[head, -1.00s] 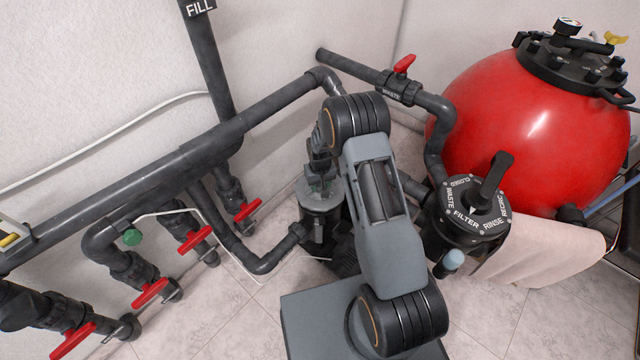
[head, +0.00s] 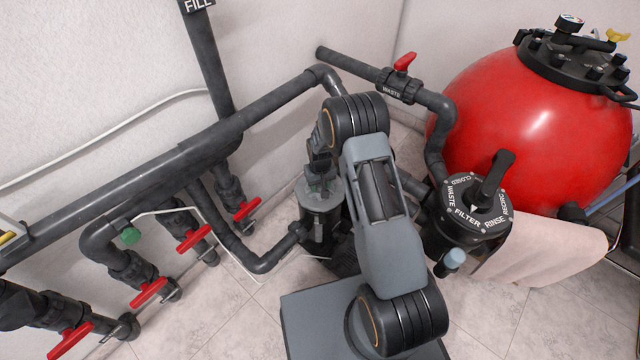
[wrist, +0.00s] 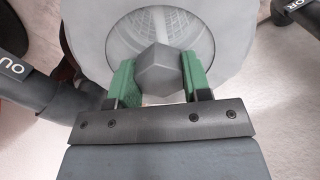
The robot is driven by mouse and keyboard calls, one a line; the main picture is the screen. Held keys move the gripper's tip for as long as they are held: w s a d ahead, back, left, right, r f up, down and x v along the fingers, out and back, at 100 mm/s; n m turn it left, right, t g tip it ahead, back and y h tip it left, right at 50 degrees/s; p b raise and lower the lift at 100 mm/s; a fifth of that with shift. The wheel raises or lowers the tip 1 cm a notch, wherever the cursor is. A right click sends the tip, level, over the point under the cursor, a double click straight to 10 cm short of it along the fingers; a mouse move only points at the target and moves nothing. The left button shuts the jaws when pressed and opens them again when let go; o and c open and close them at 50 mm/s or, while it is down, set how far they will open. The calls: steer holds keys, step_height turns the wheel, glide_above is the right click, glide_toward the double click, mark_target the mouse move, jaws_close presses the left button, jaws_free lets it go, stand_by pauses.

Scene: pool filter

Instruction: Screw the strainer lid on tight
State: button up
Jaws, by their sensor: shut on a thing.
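The strainer lid (wrist: 88,30) is a round, clear grey disc with a six-sided grey knob (wrist: 158,78) at its middle. The ribbed basket (wrist: 165,24) shows through it. My gripper (wrist: 160,68) has its two green fingers on opposite sides of the knob and is shut on it. In the head view the lid (head: 312,195) lies on top of the dark strainer housing (head: 318,232), and my gripper (head: 319,178) comes down on it from above. My arm hides the right side of the housing. I cannot tell how tight the lid is.
A black pipe with red-handled valves (head: 194,239) runs at the left. The filter valve (head: 468,212) with its black handle and the red tank (head: 535,125) stand at the right. Pipes flank the lid in the wrist view. Some tiled floor (head: 225,320) is clear in front.

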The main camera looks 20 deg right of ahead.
steer(key=shift+f+b, duration=0.75)
steer(key=shift+f, duration=0.3)
steer(key=m, duration=0.9)
steer(key=shift+m, duration=0.3)
steer(key=m, duration=0.6)
steer(key=shift+w+r, duration=0.1)
steer(key=m, duration=0.7)
steer(key=o, duration=1.3)
steer(key=shift+o, duration=0.2)
